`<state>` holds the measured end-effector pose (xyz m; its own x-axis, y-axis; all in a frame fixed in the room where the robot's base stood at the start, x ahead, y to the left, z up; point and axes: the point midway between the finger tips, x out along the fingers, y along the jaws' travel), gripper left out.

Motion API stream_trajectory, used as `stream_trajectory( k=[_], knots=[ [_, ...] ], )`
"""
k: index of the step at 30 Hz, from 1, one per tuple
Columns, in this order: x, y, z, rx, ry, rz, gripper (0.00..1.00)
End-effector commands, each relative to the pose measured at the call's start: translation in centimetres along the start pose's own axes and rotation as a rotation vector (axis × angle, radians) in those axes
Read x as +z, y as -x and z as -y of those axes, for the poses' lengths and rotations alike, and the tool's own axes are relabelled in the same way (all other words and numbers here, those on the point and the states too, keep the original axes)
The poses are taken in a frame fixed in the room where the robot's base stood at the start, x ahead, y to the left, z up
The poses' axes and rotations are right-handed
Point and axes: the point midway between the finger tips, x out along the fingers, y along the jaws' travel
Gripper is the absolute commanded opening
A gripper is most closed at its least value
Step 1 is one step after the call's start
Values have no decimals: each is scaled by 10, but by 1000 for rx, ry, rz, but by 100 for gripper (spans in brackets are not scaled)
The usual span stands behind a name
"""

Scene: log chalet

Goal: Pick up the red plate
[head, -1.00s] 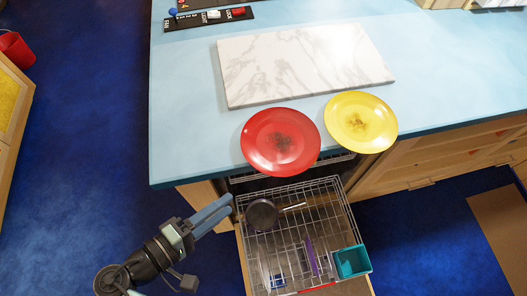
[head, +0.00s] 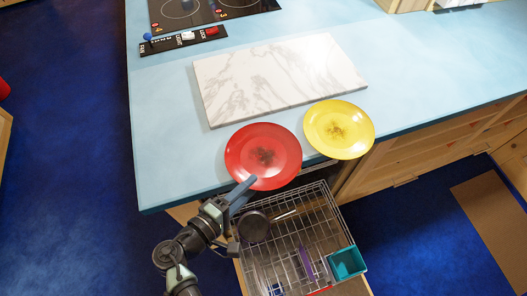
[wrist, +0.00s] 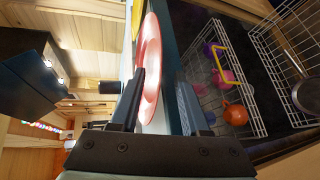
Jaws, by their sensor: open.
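The red plate (head: 266,150) lies on the light blue counter at its front edge, with its near rim close to or over the edge. It has a dark smudge in the middle. My gripper (head: 245,186) is at the plate's near left rim, its fingers open. In the wrist view the red plate (wrist: 152,62) shows edge-on, beyond and partly between the two open fingers of my gripper (wrist: 163,85). The left finger hides part of it. I cannot tell whether a finger touches it.
A yellow plate (head: 340,129) lies just right of the red one. A marble board (head: 278,75) lies behind both. Below the counter edge, a pulled-out dishwasher rack (head: 300,232) holds a dark pan (head: 254,227) and a teal box (head: 346,262). The counter's left part is clear.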

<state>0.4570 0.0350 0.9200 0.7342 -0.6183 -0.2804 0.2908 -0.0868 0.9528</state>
Motion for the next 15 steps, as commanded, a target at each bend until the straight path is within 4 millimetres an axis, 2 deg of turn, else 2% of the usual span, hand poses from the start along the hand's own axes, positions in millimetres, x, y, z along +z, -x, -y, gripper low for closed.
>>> stream_trajectory(
  k=[8,15],
  knots=[
    [0,-4,0,0,0,-1,46],
    [0,-3,0,0,0,-1,3]
  ],
)
